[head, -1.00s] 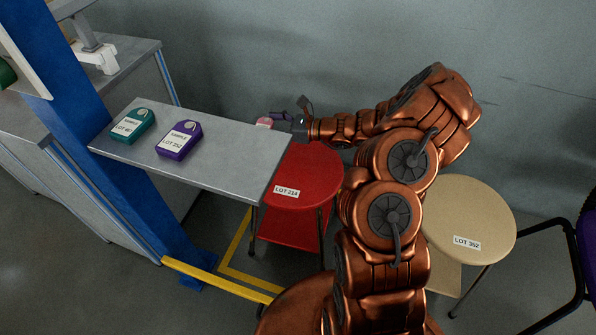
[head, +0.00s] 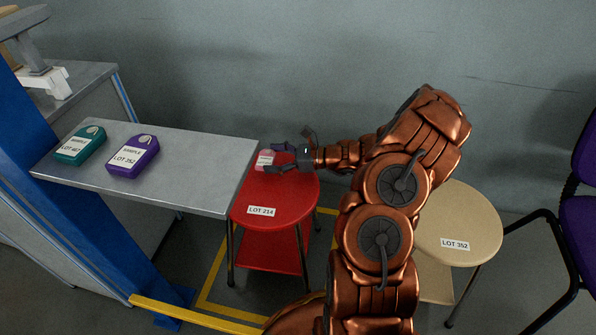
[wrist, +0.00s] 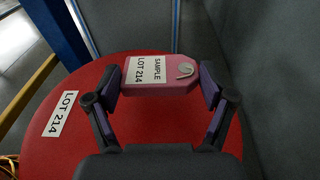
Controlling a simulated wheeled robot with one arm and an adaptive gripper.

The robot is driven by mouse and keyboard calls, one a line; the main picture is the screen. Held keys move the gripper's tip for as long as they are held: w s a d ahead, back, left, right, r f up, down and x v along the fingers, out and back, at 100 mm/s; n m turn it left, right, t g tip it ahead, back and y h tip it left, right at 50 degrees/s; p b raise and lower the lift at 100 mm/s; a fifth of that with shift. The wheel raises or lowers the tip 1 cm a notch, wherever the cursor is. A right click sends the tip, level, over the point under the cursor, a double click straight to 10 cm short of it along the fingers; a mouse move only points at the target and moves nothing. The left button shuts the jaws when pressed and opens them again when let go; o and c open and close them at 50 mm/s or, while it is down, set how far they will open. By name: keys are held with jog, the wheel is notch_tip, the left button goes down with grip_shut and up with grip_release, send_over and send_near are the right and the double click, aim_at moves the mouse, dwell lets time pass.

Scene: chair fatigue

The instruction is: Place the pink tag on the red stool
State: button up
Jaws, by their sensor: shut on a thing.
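The pink tag (wrist: 160,76), with a white label reading SAMPLE LOT 214, is between the fingers of my gripper (wrist: 160,88) in the wrist view. My gripper is shut on its two sides. In the head view the pink tag (head: 264,160) shows at the tip of my gripper (head: 280,160), over the back part of the red stool (head: 283,202). The red stool's round seat (wrist: 75,155) lies below the tag in the wrist view and bears a LOT 214 label. I cannot tell whether the tag touches the seat.
A grey table (head: 200,188) beside the red stool holds a teal tag (head: 80,146) and a purple tag (head: 133,156). A beige stool (head: 470,220) labelled LOT 352 stands to the right, with a purple chair (head: 580,225) beyond it. A blue post (head: 40,150) stands at the left.

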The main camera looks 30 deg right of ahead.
jog(key=s+d, duration=0.1)
jog(key=d, duration=0.1)
jog(key=s+d+b, duration=0.1)
jog(key=d, duration=0.1)
jog(key=s+d, duration=0.2)
jog(key=shift+s+d+f+b, duration=0.1)
jog(key=shift+f+b, duration=1.15)
jog(key=shift+f, duration=0.8)
jog(key=shift+f, duration=0.15)
jog(key=o, duration=1.1)
jog(key=shift+c, duration=0.2)
jog(key=p+v, duration=0.3)
jog(key=v, duration=0.9)
jog(key=shift+p, duration=0.3)
